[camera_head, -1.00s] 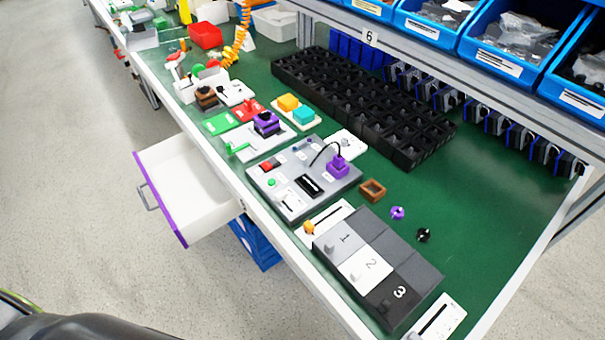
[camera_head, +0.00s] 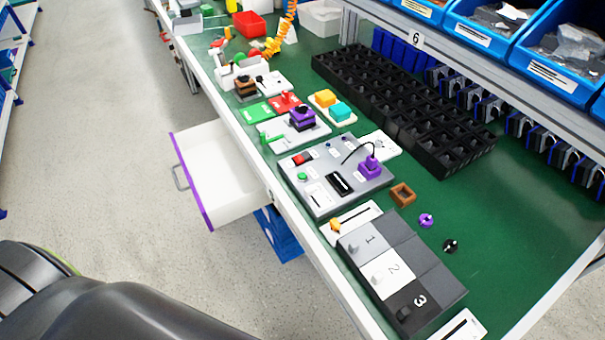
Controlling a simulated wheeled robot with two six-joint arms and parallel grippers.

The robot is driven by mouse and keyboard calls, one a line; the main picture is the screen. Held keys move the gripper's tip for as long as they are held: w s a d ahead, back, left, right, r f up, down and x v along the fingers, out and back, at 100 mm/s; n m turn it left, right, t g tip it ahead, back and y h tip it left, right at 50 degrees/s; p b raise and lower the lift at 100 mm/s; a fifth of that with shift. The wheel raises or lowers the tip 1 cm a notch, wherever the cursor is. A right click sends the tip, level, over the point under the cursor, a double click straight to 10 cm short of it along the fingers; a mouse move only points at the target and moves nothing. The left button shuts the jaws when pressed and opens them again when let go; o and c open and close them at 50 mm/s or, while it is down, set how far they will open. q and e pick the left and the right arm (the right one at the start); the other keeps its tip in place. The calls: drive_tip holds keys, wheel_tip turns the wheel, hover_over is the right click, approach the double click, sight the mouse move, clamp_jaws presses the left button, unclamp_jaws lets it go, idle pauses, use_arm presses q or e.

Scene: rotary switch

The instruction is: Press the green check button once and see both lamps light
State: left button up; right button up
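A grey control panel (camera_head: 322,205) lies on the green workbench, near its front edge. A round green button (camera_head: 302,177) sits on its left part, with a red switch (camera_head: 300,159) behind it. A black display or slot piece (camera_head: 340,183) is in the panel's middle. A purple block with a black cable (camera_head: 370,167) stands at its right. Two small dark blue round spots (camera_head: 337,147) at the panel's back may be the lamps; they look unlit. Neither gripper shows; only dark parts of my own body are at the lower left.
A white drawer with a purple front edge (camera_head: 207,217) stands open below the bench. A box numbered 1, 2, 3 (camera_head: 440,275) lies right of the panel. A black compartment tray (camera_head: 395,105) and blue bins (camera_head: 487,30) are behind. Bare green bench (camera_head: 520,230) lies at the right.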

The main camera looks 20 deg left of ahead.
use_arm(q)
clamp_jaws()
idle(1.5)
